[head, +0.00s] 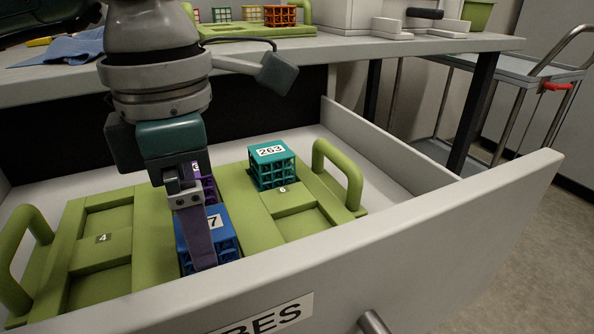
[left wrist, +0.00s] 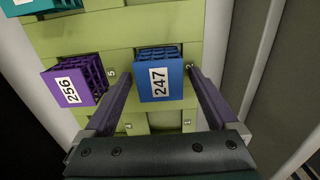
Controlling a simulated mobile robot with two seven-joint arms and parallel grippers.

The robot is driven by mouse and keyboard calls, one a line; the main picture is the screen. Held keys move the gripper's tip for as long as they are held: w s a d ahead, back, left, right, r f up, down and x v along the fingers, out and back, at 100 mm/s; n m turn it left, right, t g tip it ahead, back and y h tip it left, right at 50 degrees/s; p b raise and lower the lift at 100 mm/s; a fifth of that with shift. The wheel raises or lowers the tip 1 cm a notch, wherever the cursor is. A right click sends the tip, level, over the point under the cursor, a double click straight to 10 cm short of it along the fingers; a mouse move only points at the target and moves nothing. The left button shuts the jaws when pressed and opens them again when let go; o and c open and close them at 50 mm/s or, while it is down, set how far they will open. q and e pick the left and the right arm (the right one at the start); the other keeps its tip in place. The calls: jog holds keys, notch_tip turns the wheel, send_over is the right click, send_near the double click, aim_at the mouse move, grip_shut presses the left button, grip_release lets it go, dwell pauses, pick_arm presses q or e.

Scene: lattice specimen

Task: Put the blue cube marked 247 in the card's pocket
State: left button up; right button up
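The blue lattice cube marked 247 (head: 224,238) sits in the green tray (head: 235,200) in the open drawer, partly hidden by my left gripper. It also shows in the left wrist view (left wrist: 174,93), label up. My left gripper (left wrist: 160,74) is open, one finger on each side of this cube, with small gaps visible. In the head view the gripper (head: 204,255) points down at the cube, and its far finger is hidden. My right gripper is not in view. I cannot make out a card; green pockets numbered 4 and 6 show in the tray.
A purple cube marked 256 (left wrist: 74,83) sits close beside the blue one. A teal cube marked 263 (head: 272,166) stands near pocket 6. The drawer's front wall (head: 440,235) is close to the gripper. On the bench behind is another green tray (head: 225,35) with several small cubes.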

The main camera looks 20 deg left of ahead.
pick_arm(q)
jog(key=shift+o, duration=0.3)
jog(key=shift+r+p, duration=2)
jog(key=shift+r, duration=0.55)
notch_tip(320, 180, up, 10)
jog(key=p, duration=0.2)
jog(key=shift+f, duration=0.1)
